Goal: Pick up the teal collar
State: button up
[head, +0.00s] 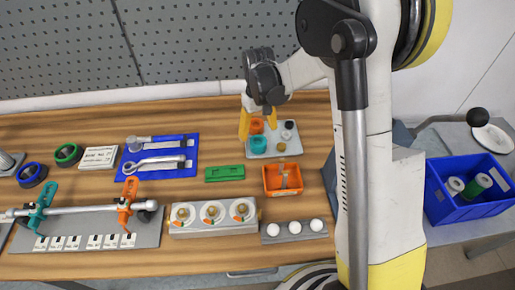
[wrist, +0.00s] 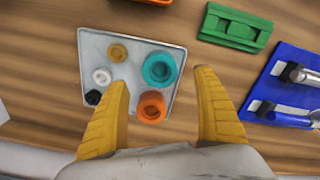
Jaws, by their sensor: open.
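The teal collar (head: 258,144) is a short ring lying on a light grey tray (head: 270,153). In the wrist view the teal collar (wrist: 160,69) shows just beyond the fingertips, nearly midway between them. My gripper (head: 258,128) is open and empty above the tray, with its yellow fingers pointing down. In the wrist view my gripper (wrist: 163,78) has one finger on each side of an orange collar (wrist: 152,107), which lies close beside the teal one. I cannot tell the height of the fingertips above the tray.
The tray also holds a brass ring (wrist: 118,52), a white ring (wrist: 102,76) and a black piece (wrist: 93,97). A green block (head: 225,174), an orange bin (head: 283,179) and a blue wrench mat (head: 190,166) lie nearby. A pegboard wall (head: 200,40) stands behind the table.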

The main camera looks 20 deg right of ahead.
aim_at(258, 143)
notch_tip(258, 143, down, 6)
jog(key=b, duration=0.3)
jog(key=shift+r, duration=0.1)
jog(key=c, duration=1.5)
